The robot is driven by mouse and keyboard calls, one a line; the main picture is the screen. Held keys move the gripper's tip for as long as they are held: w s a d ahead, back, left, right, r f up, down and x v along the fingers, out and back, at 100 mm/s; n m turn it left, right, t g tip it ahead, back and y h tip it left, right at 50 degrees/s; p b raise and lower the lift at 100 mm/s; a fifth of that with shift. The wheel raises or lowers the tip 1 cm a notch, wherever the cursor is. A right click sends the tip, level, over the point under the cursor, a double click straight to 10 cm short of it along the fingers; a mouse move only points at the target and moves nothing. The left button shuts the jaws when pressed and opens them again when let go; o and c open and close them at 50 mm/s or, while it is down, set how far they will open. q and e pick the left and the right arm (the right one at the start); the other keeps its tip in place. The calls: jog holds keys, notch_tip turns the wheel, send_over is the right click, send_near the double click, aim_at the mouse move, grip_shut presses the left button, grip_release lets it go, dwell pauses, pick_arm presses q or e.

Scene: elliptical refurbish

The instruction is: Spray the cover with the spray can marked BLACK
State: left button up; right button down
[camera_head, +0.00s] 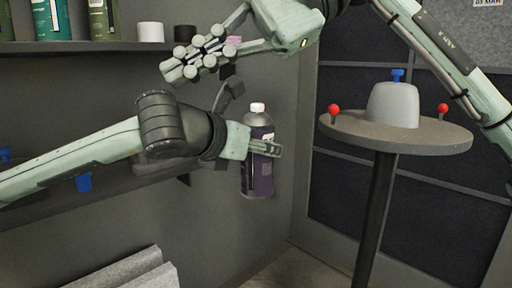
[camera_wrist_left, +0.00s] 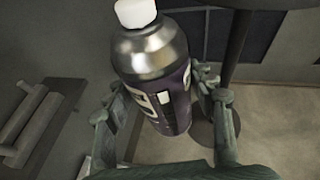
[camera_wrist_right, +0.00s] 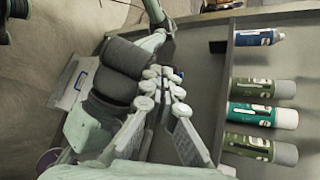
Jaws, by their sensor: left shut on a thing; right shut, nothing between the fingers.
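My left gripper (camera_head: 262,147) is shut around the body of a spray can (camera_head: 258,180) with a white cap and a dark purple label. The can hangs roughly upright in the air; its printing is too small to read. In the left wrist view the can (camera_wrist_left: 153,60) sits between the fingers, cap still on. My right gripper (camera_head: 198,60) is shut and empty, above my left forearm and up left of the can. It also shows in the right wrist view (camera_wrist_right: 163,78). A grey dome-shaped piece, apparently the cover (camera_head: 393,105), sits on a round stand at the right.
The round grey stand (camera_head: 350,135) carries two red-knobbed pins (camera_head: 333,110) and a blue knob (camera_head: 397,75). A wall shelf (camera_head: 75,47) at upper left holds several cans (camera_wrist_right: 262,115). A lower shelf (camera_head: 60,220) lies behind my left arm. Space between can and stand is clear.

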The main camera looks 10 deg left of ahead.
jog(key=w+d+r+n+t+h, duration=0.1)
jog(key=w+n+t+h, duration=0.35)
jog(key=w+t, duration=0.5)
notch_tip(320, 180, up, 3)
jog(key=n+t+h, duration=0.1)
jog(key=t+h, duration=0.2)
jog(key=h, duration=0.1)
send_over(258, 104)
jog(key=shift+g, duration=0.25)
jog(key=shift+f, duration=3.35)
jog(key=shift+f, duration=0.2)
jog(key=shift+f, duration=1.1)
jog(key=shift+r, duration=2.6)
